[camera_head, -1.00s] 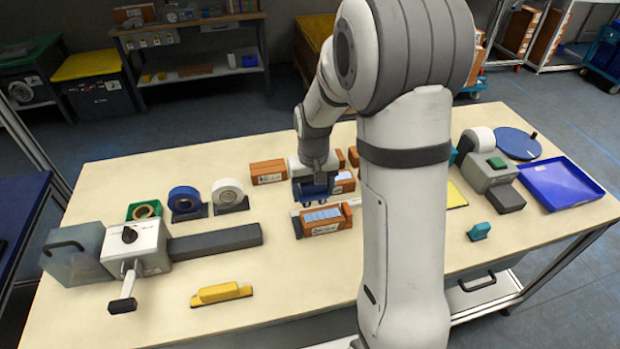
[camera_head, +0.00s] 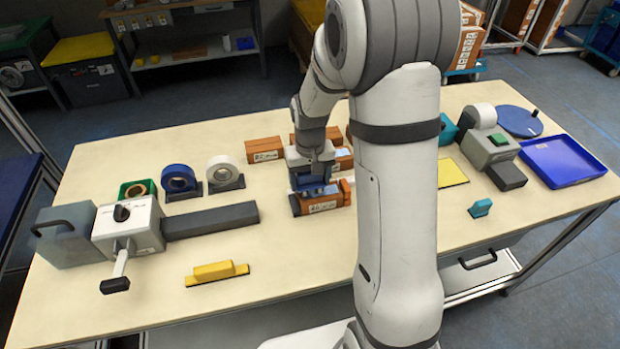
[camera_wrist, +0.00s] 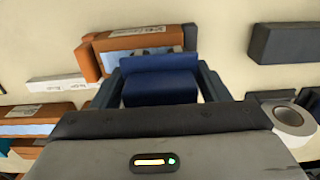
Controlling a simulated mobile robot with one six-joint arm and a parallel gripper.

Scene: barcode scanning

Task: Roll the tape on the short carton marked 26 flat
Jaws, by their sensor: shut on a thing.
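My gripper (camera_head: 313,184) is shut on a blue roller (camera_wrist: 160,80), which fills the space between the two fingers in the wrist view. In the head view the gripper and roller are over the back part of a short brown carton (camera_head: 328,203). This carton also shows just beyond the roller in the wrist view (camera_wrist: 112,42), with a pale label and a bluish strip of tape along its top. The roller overlaps the carton's edge there; I cannot tell whether they touch. The number on the carton is too small to read.
More brown cartons (camera_head: 264,149) stand behind. Tape rolls (camera_head: 179,178) and a grey machine with a crank (camera_head: 128,224) are at left. A yellow block (camera_head: 217,272) lies in front. A blue tray (camera_head: 562,160) is at right. The front middle of the table is clear.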

